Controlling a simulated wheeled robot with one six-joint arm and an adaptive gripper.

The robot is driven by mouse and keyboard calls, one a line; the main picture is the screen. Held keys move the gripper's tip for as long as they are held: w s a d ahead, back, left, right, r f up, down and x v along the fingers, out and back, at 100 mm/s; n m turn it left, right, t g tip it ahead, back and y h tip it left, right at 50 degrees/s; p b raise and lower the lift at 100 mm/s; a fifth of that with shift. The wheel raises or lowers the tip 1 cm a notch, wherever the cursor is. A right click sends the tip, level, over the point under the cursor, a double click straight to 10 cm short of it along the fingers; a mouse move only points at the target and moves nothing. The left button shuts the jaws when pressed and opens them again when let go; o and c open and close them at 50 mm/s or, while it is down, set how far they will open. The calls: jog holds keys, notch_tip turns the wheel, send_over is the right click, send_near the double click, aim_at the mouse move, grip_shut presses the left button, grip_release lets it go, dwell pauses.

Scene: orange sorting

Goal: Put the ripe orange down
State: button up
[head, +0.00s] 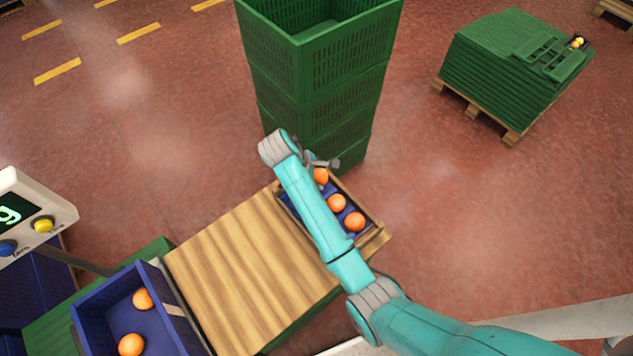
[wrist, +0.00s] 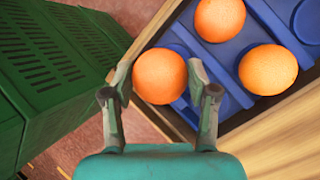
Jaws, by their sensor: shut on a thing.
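My gripper (wrist: 160,92) is shut on an orange (wrist: 159,75), with one finger on each side of it. The held orange is over the near corner of a wooden tray with a blue insert (wrist: 232,98) in the wrist view. I cannot tell whether it touches the insert. Two more oranges, one (wrist: 220,18) and another (wrist: 268,69), sit in the insert beside it. The other two, one (head: 336,203) and another (head: 354,222), lie nearer.
A tall stack of green crates (head: 318,80) stands just behind the tray. A blue crate (head: 92,313) with two oranges is at the lower left. The wooden tabletop (head: 245,270) between is bare. A scale display (head: 22,215) stands at the left edge.

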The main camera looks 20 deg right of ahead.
jog(key=shift+f, duration=2.1)
jog(key=shift+f, duration=0.1)
jog(key=o, duration=1.2)
jog(key=v, duration=1.2)
jog(key=shift+d, duration=0.1)
